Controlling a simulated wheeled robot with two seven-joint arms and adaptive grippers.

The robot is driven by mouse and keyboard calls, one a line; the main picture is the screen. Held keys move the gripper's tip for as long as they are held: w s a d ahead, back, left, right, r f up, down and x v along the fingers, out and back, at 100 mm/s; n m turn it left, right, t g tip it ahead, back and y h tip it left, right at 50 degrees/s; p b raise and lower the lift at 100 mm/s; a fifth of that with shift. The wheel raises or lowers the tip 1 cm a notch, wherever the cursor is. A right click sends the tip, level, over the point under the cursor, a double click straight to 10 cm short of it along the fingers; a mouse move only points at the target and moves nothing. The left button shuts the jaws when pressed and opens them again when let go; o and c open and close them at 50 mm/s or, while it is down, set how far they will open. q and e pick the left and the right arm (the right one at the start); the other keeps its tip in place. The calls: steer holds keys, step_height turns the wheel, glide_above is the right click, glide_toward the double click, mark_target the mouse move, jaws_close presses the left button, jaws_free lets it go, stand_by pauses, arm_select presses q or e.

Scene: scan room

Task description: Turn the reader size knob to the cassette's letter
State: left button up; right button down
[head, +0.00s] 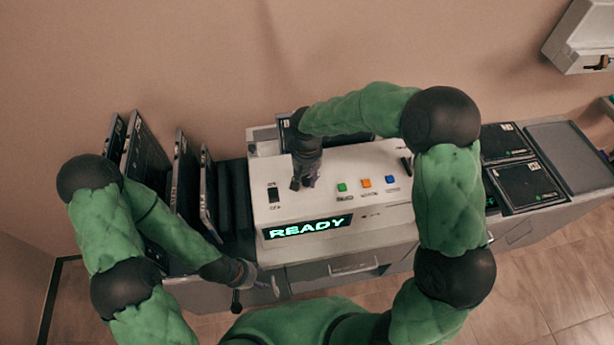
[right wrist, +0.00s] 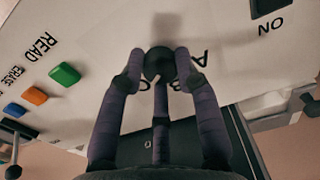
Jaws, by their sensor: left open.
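The white reader (head: 335,216) stands on the counter with READY lit green on its display (head: 307,228). My right gripper (head: 304,180) reaches down onto its top and hides the knob in the head view. In the right wrist view, the round black size knob (right wrist: 158,62) sits between the fingertips of my right gripper (right wrist: 159,72), which close on its sides. A pale pointer mark shows on the knob. A letter A is readable beside it; other letters are partly hidden by the fingers. My left gripper (head: 258,279) is open and empty at the reader's front left. No cassette letter is readable.
Green (head: 342,187), orange (head: 366,183) and blue (head: 389,180) buttons lie right of my right gripper. A black switch (head: 273,195) is on its left. Dark panels (head: 150,160) stand upright at left. Flat black cassettes (head: 527,184) lie on the right counter.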

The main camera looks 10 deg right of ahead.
steer(key=shift+s, duration=0.15)
steer(key=n+p, duration=0.2)
steer(key=n, duration=0.3)
steer(key=shift+n, duration=0.4)
steer(key=n+p, duration=0.2)
steer(key=n, duration=0.3)
steer(key=shift+d+f+n+p, duration=0.1)
steer(key=shift+n+p, duration=0.2)
steer(key=shift+n, duration=0.1)
stand_by(0.3)
steer(key=c, duration=0.9)
jaws_free()
